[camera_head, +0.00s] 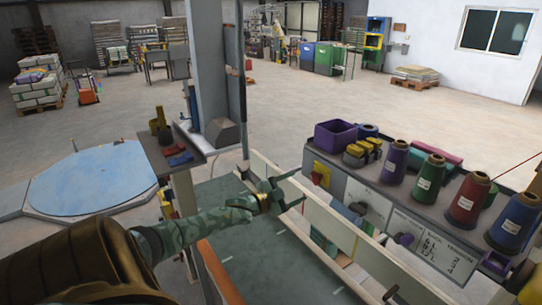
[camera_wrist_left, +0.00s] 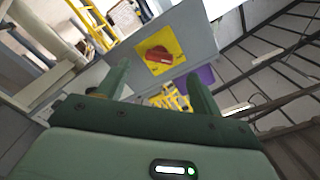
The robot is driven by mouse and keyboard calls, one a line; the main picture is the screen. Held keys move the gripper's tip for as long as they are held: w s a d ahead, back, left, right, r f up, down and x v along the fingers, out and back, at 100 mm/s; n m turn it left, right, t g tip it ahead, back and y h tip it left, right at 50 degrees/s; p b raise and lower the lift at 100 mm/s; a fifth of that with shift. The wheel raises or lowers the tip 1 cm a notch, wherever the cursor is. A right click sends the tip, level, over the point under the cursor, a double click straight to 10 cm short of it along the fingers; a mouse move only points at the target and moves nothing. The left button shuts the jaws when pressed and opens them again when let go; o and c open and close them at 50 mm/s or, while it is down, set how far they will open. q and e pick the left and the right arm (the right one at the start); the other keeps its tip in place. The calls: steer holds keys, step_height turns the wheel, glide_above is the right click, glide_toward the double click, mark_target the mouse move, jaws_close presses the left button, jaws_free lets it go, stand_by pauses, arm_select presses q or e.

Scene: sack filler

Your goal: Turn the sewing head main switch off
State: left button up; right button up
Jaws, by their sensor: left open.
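The main switch looks like a red rotary knob on a yellow plate (camera_head: 321,174), at the left end of the grey control panel's front face. It also shows in the left wrist view, where the red knob (camera_wrist_left: 159,54) sits in the upper middle. My left gripper (camera_head: 297,187) is open and empty, just left of the switch in the head view. In the left wrist view its two fingers (camera_wrist_left: 160,75) stand apart below the knob, with no contact visible. I cannot read the switch's position marks. My right gripper is not recognisable in view.
The panel (camera_head: 372,205) carries purple knobs (camera_head: 404,239) and printed labels. Large thread cones (camera_head: 427,178) and a purple bin (camera_head: 335,136) stand on top. A pale rail (camera_head: 325,218) runs in front of the panel. A grey post and small shelf (camera_head: 196,150) stand left of my gripper.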

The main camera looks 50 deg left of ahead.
arm_select(q)
steer(key=s+p, duration=0.1)
steer(key=s, duration=0.8)
steer(key=shift+a, duration=0.35)
